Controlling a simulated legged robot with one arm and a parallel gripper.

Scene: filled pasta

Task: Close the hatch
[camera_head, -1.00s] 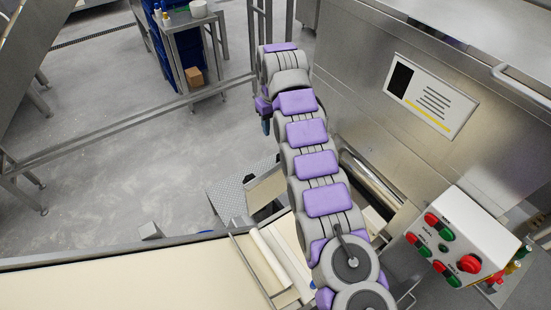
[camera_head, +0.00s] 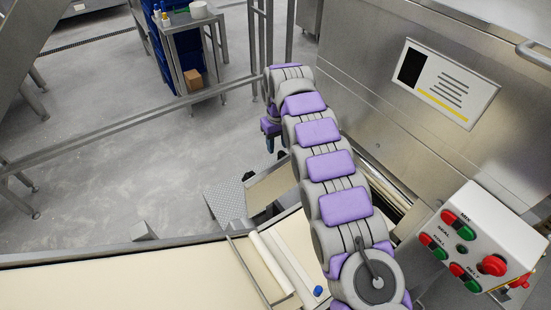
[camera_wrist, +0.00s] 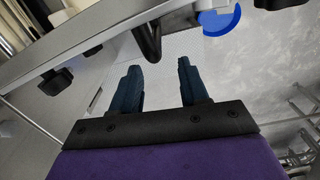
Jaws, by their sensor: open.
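My gripper (camera_wrist: 158,72) shows in the wrist view with its two dark blue fingers apart and nothing between them. A pale metal panel edge (camera_wrist: 130,32) with black knobs crosses the view just beyond the fingertips. A black looped handle-like part (camera_wrist: 149,42) hangs from that edge, close in front of the fingers, with no clear contact. In the head view, the gripper (camera_head: 269,143) is small at the far end of my arm, mostly hidden. A large steel machine panel (camera_head: 400,125) with a label stands right of my arm. I cannot tell which panel is the hatch.
A white control box (camera_head: 480,240) with red and green buttons is at lower right. A cream conveyor belt (camera_head: 120,290) runs along the bottom left. A steel trolley (camera_head: 185,20) stands at the back. A blue round object (camera_wrist: 220,20) shows in the wrist view. Open floor lies left.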

